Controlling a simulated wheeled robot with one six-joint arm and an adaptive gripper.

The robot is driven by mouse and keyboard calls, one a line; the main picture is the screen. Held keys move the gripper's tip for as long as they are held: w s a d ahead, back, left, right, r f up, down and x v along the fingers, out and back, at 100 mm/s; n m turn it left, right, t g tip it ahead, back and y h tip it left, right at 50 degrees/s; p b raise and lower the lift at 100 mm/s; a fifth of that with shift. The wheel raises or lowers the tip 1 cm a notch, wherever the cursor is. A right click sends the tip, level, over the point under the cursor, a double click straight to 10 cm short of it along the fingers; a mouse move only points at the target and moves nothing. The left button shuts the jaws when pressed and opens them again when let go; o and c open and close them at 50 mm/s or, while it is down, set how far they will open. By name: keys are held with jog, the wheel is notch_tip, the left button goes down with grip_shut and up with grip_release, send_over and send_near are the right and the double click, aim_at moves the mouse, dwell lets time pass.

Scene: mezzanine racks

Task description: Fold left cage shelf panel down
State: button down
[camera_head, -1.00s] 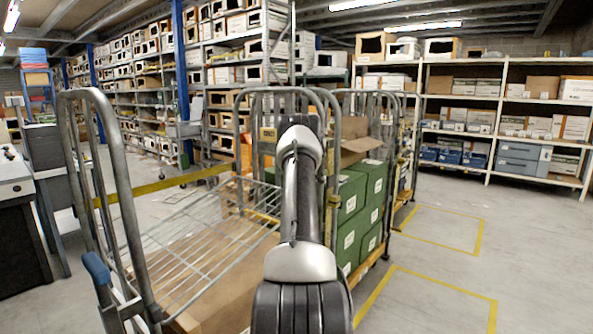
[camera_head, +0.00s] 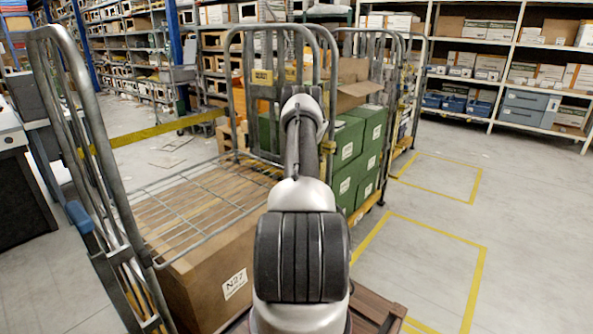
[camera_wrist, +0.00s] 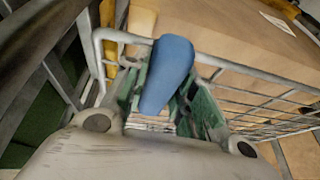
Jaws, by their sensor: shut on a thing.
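The wire shelf panel (camera_head: 205,241) of the left cage lies close to level over a large cardboard box (camera_head: 205,285). Its right end is hidden behind my arm. In the wrist view, the panel's wire rail (camera_wrist: 240,69) runs across the upper middle and a blue grip (camera_wrist: 166,72) sits at it. My gripper (camera_wrist: 168,100) is shut on the blue grip, which lies between its green fingers. The exact contact is partly hidden. In the head view, my gripper is hidden behind my arm.
The left cage's tubular side frame (camera_head: 92,110) stands at the left, with a blue handle (camera_head: 80,217) on it. Green boxes (camera_head: 348,150) fill a cage at the right. A yellow barrier (camera_head: 165,130) crosses behind. The yellow-marked floor (camera_head: 430,265) at the right is clear.

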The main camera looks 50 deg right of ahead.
jog(key=shift+s+a+f, duration=0.15)
jog(key=shift+f, duration=0.4)
jog(key=c, duration=1.6)
grip_release()
jog(key=o, duration=0.4)
jog(key=shift+f, duration=0.3)
jog(key=shift+o, duration=0.3)
jog(key=shift+d+r, duration=0.2)
jog(key=shift+r, duration=0.1)
jog(key=shift+r, duration=0.35)
jog(key=v, duration=1.1)
jog(key=shift+s+d, duration=0.1)
